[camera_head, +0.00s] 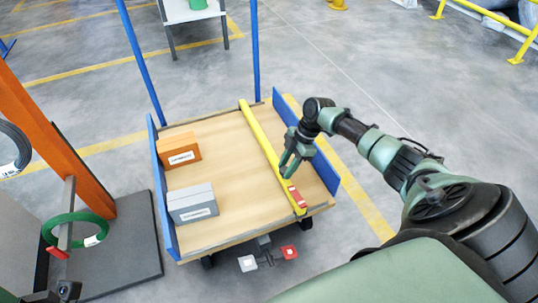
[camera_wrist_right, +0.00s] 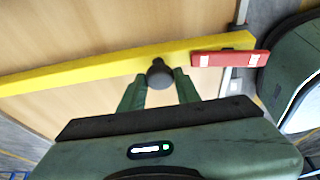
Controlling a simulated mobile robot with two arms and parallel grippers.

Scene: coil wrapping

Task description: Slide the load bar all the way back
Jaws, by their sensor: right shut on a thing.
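The load bar (camera_head: 258,138) is a long yellow bar lying front to back across the wooden deck of a blue-sided cart (camera_head: 230,135). A red handle piece (camera_head: 297,197) with pale ends sits near its front end; it also shows in the right wrist view (camera_wrist_right: 230,58). My right gripper (camera_head: 286,169) is at the bar, a little behind the red piece. In the right wrist view its fingers (camera_wrist_right: 160,82) are shut on a dark round knob (camera_wrist_right: 160,73) at the bar's edge.
An orange box (camera_head: 180,150) and a grey box (camera_head: 192,203) stand on the deck left of the bar. The deck right of the bar is bare. An orange post (camera_head: 55,140) with a green coil (camera_head: 75,230) stands at the left. Red and white pedals (camera_head: 289,252) show below the cart's front.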

